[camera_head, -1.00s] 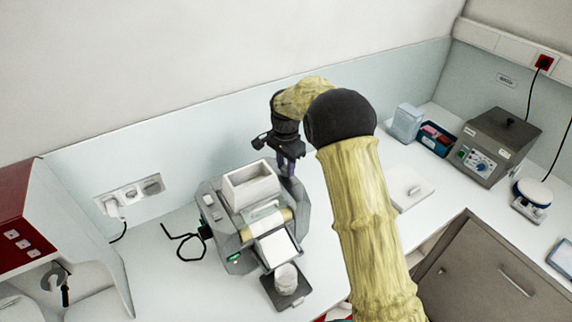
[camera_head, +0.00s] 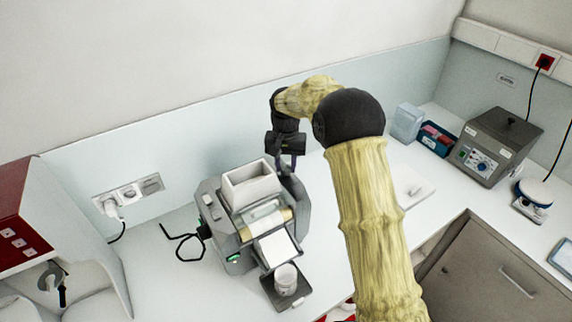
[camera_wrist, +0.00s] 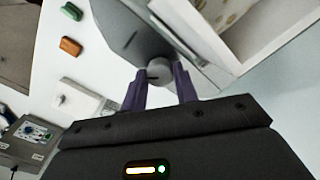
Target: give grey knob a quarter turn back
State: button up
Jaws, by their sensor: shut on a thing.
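In the head view my gripper (camera_head: 287,163) is at the mill's right rear side; the knob is hidden there.
A white jar (camera_head: 286,280) stands on a dark plate before the mill's white apron. A black cable lies left of the mill. A grey control box (camera_head: 495,147), a blue bin (camera_head: 436,139) and a white-topped device (camera_head: 533,194) stand to the right. The wall is close behind.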

aim_at(286, 167)
jog(key=n, duration=0.4)
jog(key=shift+w+r+n, duration=0.1)
jog(key=shift+n, duration=0.2)
jog(key=n, duration=0.4)
jog(key=shift+n, duration=0.4)
jog(key=o, duration=1)
jog(key=shift+c, duration=0.2)
notch_tip(286, 167, up, 17)
jog(key=b, duration=0.3)
jog(key=shift+r, duration=0.2)
